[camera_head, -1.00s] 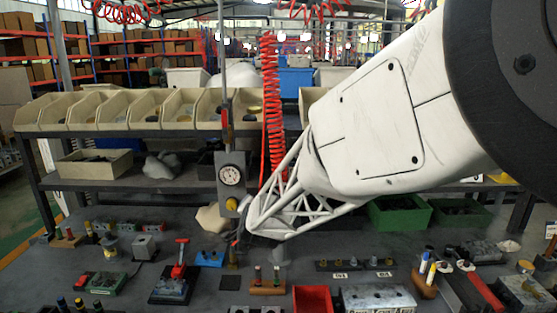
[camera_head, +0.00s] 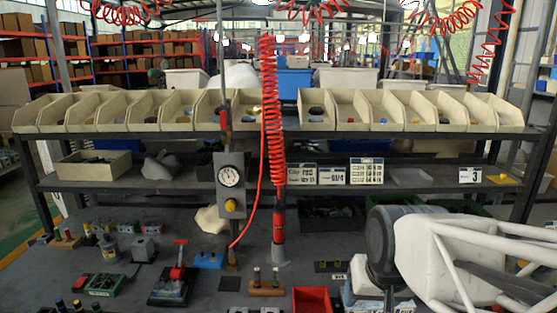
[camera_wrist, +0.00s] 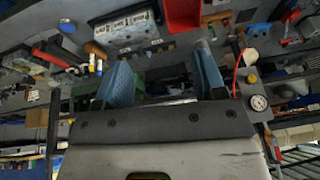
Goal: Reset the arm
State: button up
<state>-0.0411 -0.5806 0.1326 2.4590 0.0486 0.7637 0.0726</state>
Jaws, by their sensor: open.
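My arm shows at the lower right of the head view, with a white lattice link and a dark round joint over the right side of the bench (camera_head: 130,270). My gripper is not clearly seen in the head view. In the wrist view my gripper (camera_wrist: 162,85) shows two blue fingers standing well apart. Nothing is between the fingers, so it is open and empty. Beyond the fingertips lie the bench top and a grey valve block (camera_wrist: 125,30).
A red bin (camera_head: 312,299) stands at the bench front. A gauge box (camera_head: 230,185) and a coiled red hose (camera_head: 270,110) stand mid-bench. Small valve blocks crowd the left, including one with a red handle (camera_head: 178,272). Beige bins (camera_head: 180,108) line the shelf behind.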

jog(key=s+d+g, duration=0.1)
jog(key=s+d, duration=0.1)
jog(key=s, duration=0.4)
jog(key=shift+s+d+f+g+h, duration=0.25)
jog(key=shift+s+f+g+h, duration=0.05)
jog(key=shift+h, duration=0.1)
